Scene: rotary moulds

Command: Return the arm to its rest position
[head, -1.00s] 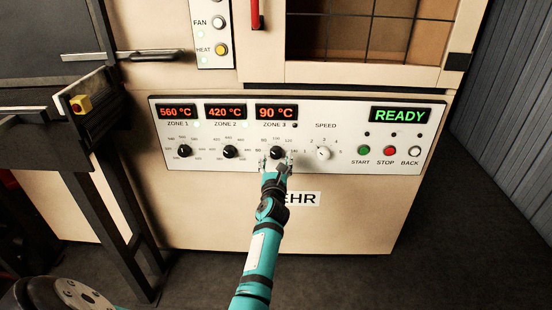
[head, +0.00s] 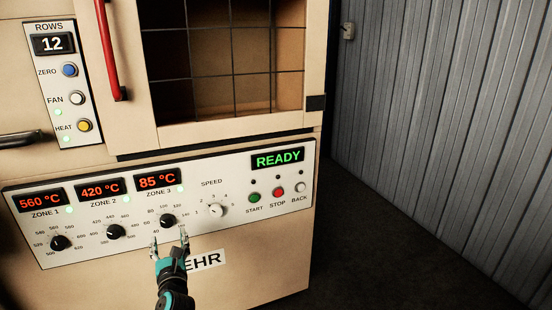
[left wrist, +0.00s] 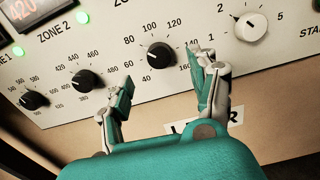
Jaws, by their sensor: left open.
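My left gripper (head: 170,238) is open and empty just in front of and below the black Zone 3 knob (head: 168,221). In the left wrist view the spread fingertips (left wrist: 165,78) lie either side of and below this knob (left wrist: 160,55), with nothing between them. I cannot tell the exact gap to the panel. The Zone 3 display (head: 158,180) reads 85 °C and its green lamp (head: 181,188) is lit. My right gripper is not in view.
The white control panel (head: 100,262) also carries the Zone 1 knob (head: 60,243), Zone 2 knob (head: 115,232), white speed knob (head: 217,210) and a READY display (head: 278,159). A red handle (head: 107,50) sticks out above. Dark floor (head: 400,240) lies free at right.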

